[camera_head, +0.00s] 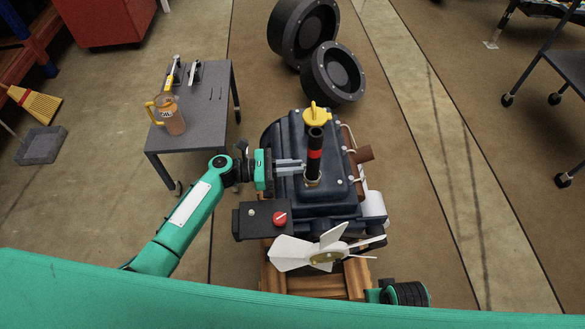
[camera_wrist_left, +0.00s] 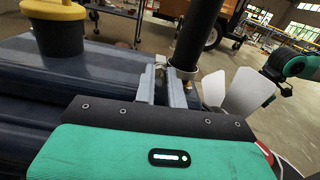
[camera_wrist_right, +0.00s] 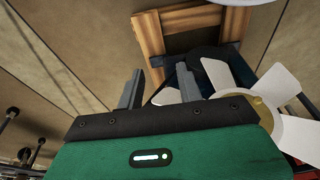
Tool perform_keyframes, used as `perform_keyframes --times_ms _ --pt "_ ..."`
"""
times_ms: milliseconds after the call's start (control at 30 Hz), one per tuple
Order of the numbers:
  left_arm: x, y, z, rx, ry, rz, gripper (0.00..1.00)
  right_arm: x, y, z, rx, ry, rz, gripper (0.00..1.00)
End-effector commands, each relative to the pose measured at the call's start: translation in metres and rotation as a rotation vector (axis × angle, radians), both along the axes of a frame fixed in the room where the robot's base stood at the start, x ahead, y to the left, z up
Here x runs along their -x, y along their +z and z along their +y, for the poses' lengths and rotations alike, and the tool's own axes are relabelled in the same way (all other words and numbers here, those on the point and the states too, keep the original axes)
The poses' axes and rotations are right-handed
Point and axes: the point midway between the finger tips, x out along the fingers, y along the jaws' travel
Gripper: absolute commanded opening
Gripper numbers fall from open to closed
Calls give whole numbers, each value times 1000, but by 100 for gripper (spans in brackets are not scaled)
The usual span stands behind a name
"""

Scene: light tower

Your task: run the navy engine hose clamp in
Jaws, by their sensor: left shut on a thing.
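The navy engine (camera_head: 285,150) stands on a wooden pallet. A black hose (camera_head: 316,140) with a red band rises upright from its top; it also shows in the left wrist view (camera_wrist_left: 196,40). The hose clamp (camera_head: 312,180) is a small metallic piece around the hose's foot. My left gripper (camera_head: 301,167) reaches in from the left, its fingers close together at the hose's foot. In the left wrist view its fingertips (camera_wrist_left: 168,78) are shut on the clamp's small screw part, mostly hidden between them. My right gripper (camera_wrist_right: 161,85) is open and empty, low near the fan.
A white fan (camera_head: 325,255) is on the engine's near side, beside a black box with a red knob (camera_head: 280,218). A yellow cap (camera_head: 316,114) is behind the hose. A grey table (camera_head: 205,120) with an oil jug (camera_head: 172,118) stands left. Black wheels (camera_head: 335,72) lie behind.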

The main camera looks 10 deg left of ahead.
Motion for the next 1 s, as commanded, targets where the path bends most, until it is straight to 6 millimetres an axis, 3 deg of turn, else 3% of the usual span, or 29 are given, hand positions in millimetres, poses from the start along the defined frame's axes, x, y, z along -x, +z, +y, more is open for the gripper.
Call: perform_keyframes --times_ms 500,1000 --pt "0 -2 1 -61 1 -295 0 -3 43 -1 -7 -1 -53 36" --pt "0 -1 1 -70 0 -336 0 -3 50 -2 -7 -1 -61 36"
